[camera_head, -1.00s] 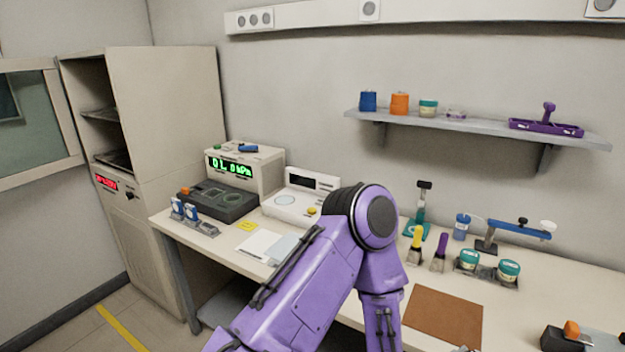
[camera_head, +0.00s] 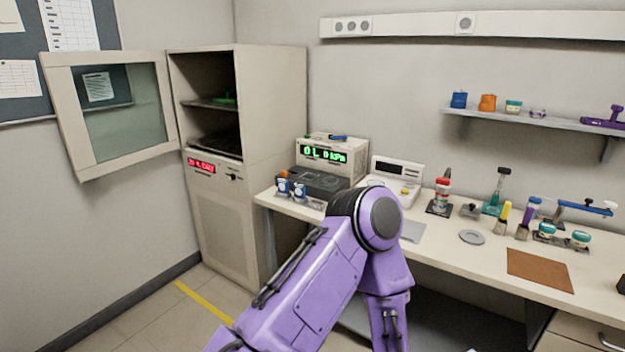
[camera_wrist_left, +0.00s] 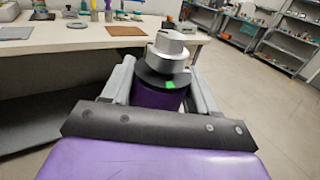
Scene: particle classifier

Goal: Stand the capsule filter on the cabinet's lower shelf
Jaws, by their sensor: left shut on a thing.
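The cabinet (camera_head: 281,116) stands against the back wall in the head view, its glass door (camera_head: 125,121) swung open to the left. Its lower shelf (camera_head: 217,145) is dark and looks empty in the visible part; a green item (camera_head: 226,98) lies on the shelf above. My left gripper (camera_wrist_left: 160,85) is shut on a purple cylinder with a black collar, a green mark and a silver stepped top, apparently the capsule filter (camera_wrist_left: 158,98). It is held clear of the bench in the left wrist view. In the head view my left arm hides its own gripper. My right gripper is out of view.
The bench (camera_head: 448,252) runs right of the cabinet, with a pressure readout (camera_head: 325,154), a small rack of blue-and-white pieces (camera_head: 291,189), a scale (camera_head: 398,176) and several stands. A wall shelf (camera_head: 540,120) hangs above. The floor (camera_head: 180,318) before the cabinet is clear.

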